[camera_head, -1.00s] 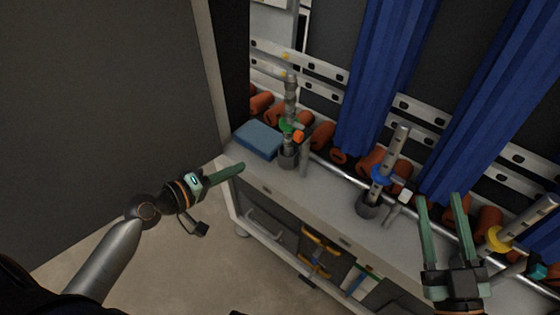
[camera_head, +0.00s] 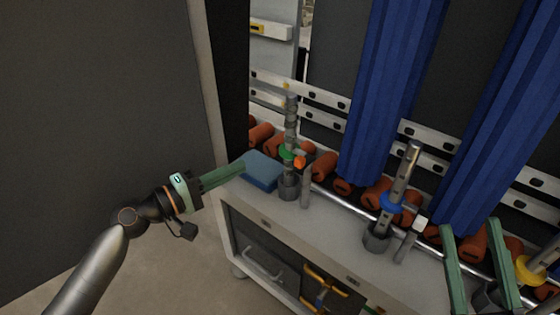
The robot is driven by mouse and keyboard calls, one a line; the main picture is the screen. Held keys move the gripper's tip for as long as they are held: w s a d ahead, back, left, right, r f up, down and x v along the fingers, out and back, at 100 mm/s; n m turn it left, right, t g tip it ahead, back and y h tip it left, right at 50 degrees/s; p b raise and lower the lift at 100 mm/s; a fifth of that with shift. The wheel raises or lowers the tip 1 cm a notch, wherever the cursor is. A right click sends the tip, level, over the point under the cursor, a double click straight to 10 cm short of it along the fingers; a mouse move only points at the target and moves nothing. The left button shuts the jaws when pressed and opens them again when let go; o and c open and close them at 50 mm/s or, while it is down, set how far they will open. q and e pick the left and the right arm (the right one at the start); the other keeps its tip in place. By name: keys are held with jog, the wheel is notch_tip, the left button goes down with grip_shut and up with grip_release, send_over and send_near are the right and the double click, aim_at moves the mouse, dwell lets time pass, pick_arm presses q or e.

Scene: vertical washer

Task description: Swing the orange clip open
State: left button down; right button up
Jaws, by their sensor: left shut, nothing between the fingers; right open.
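The orange clip (camera_head: 300,161) is a small orange piece beside a green ring (camera_head: 288,153) on the leftmost grey upright post (camera_head: 291,120). Whether the clip is open or closed is too small to tell. My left gripper (camera_head: 242,165) is shut and empty. Its fingers point right, to the left of the clip and apart from it, with the tips in front of the blue block's left edge. My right gripper (camera_head: 471,226) is open and empty at the lower right, far from the clip; its base is out of frame.
A blue block (camera_head: 264,172) lies on the grey ledge (camera_head: 330,223), left of the post. Posts with a blue ring (camera_head: 391,203) and a yellow ring (camera_head: 530,270) stand farther right. Orange rollers (camera_head: 323,167) and blue curtains (camera_head: 385,90) are behind. A dark panel (camera_head: 95,100) fills the left.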

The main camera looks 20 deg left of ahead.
aim_at(299, 156)
pick_arm(q)
jog(key=w+d+p, duration=0.1)
jog(key=w+d, duration=0.4)
jog(key=d, duration=0.3)
jog(key=shift+w+d+p, duration=0.2)
jog(key=shift+w+p, duration=0.1)
jog(key=shift+p, duration=0.05)
pick_arm(e)
jog(key=w+f+m+g+h, duration=0.3)
jog(key=w+f+m+h, duration=0.1)
jog(key=f, duration=0.5)
jog(key=shift+d+f+h, duration=0.4)
jog(key=shift+d+h, duration=0.05)
jog(key=shift+h, duration=0.15)
